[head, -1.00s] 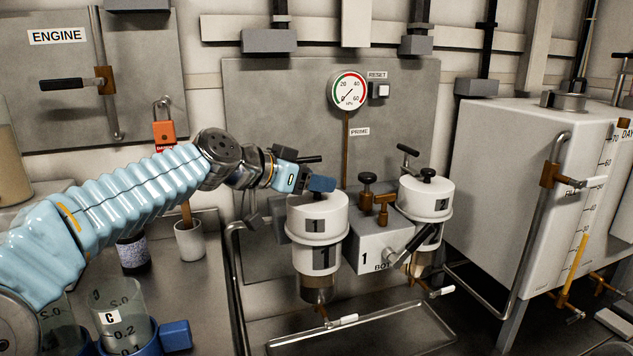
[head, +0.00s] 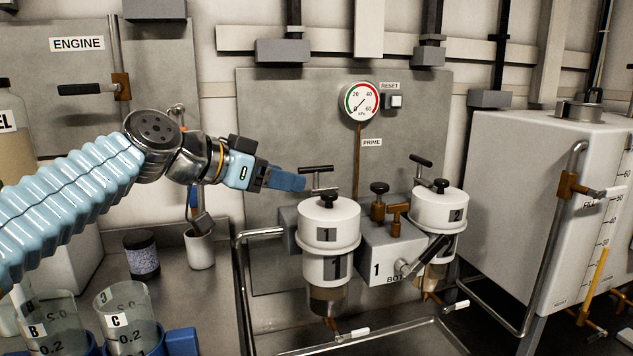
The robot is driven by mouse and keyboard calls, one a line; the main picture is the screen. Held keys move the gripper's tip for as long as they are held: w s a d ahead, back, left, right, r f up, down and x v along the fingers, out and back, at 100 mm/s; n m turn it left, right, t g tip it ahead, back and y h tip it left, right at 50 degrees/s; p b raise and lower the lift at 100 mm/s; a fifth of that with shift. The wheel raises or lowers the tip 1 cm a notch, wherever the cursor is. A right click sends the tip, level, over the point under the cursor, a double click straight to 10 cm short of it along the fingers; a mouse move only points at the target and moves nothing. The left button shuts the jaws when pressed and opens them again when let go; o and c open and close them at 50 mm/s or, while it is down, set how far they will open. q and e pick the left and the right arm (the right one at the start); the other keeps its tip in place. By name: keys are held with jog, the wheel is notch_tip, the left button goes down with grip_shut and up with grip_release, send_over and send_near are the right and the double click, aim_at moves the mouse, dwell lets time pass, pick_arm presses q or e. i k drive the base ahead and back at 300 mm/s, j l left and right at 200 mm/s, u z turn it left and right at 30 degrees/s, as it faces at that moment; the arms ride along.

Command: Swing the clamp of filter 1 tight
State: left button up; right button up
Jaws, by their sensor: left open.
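Filter 1 (head: 330,246) is a white canister marked 1, with a black knob on its lid and a clear bowl below. Its clamp (head: 316,170) shows as a dark T-handle on an upright stem behind the lid. My left gripper (head: 288,181) is open, with blue fingers pointing right toward the clamp from its left. It appears empty, with its tips just short of the T-handle; I cannot tell whether they touch it. My right gripper is not in view.
Filter 2 (head: 438,210) stands to the right, with its own T-handle. A valve block (head: 385,250) sits between the filters. A gauge (head: 361,102) is on the panel behind. Beakers (head: 127,310) stand lower left. A metal rail (head: 248,285) runs beside filter 1.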

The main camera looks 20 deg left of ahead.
aim_at(315, 170)
jog(key=k+l, duration=0.85)
